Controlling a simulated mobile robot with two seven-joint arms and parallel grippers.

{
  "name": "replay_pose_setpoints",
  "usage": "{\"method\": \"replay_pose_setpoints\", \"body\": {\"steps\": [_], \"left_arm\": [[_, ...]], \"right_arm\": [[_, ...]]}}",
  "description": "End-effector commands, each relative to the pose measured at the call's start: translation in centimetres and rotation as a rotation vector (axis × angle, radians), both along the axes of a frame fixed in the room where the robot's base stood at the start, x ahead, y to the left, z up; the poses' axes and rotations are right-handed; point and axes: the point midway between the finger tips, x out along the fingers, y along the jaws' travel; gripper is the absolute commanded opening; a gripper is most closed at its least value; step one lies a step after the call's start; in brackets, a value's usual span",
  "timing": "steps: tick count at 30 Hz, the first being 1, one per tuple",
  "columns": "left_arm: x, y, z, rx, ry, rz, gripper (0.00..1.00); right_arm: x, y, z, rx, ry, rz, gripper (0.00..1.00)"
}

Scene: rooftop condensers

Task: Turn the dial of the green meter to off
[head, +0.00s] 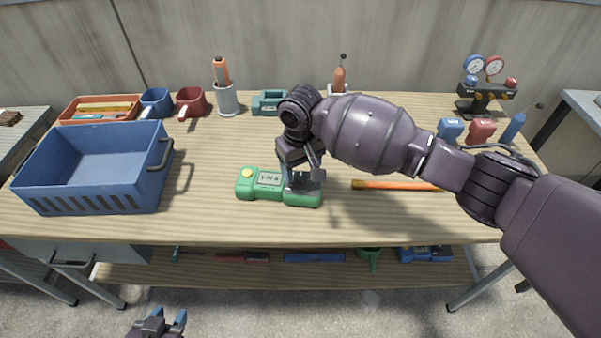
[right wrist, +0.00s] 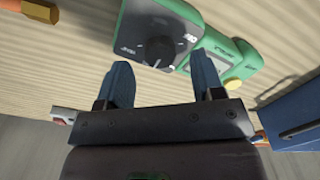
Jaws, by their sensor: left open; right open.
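The green meter (head: 258,196) lies on the wooden table in the head view, with a small display and a yellow button at its left end. My right gripper (head: 302,184) is over the meter's right end and hides the dial there. In the right wrist view the green meter (right wrist: 225,35) shows its dark round dial (right wrist: 160,51) with white marks around it. My open right gripper (right wrist: 162,85) has its blue fingertips apart, just short of the dial, with nothing between them. My left gripper (head: 162,319) is open and empty, low in front of the table.
A blue crate (head: 60,190) stands left of the meter. An orange-handled tool (head: 395,185) lies to its right. A teal device (head: 270,102), mugs (head: 191,101) and a grey holder (head: 227,99) stand behind. The lower shelf (head: 320,272) holds several tools.

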Motion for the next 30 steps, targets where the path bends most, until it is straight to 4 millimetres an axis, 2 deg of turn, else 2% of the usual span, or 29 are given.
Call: {"method": "replay_pose_setpoints", "body": {"steps": [1, 6, 17, 27, 30], "left_arm": [[0.2, -0.1, 0.0, 0.000, -0.003, -0.002, 0.43], [0.6, -0.2, 0.0, -0.001, -0.012, -0.006, 0.43], [0.3, -0.1, -0.1, 0.001, -0.005, -0.005, 0.43], [0.1, 0.0, -0.3, 0.002, 0.000, -0.004, 0.43], [0.1, 0.0, -0.2, 0.002, -0.001, -0.004, 0.43]], "right_arm": [[0.0, 0.0, -0.9, -0.001, 0.003, 0.000, 0.61], [0.0, 0.0, -2.1, 0.000, 0.001, 0.001, 0.61], [0.0, 0.0, -2.3, 0.000, -0.001, 0.001, 0.61], [0.0, 0.0, -2.3, 0.000, -0.001, 0.001, 0.12], [0.0, 0.0, -2.3, 0.000, -0.001, 0.003, 0.12]]}}
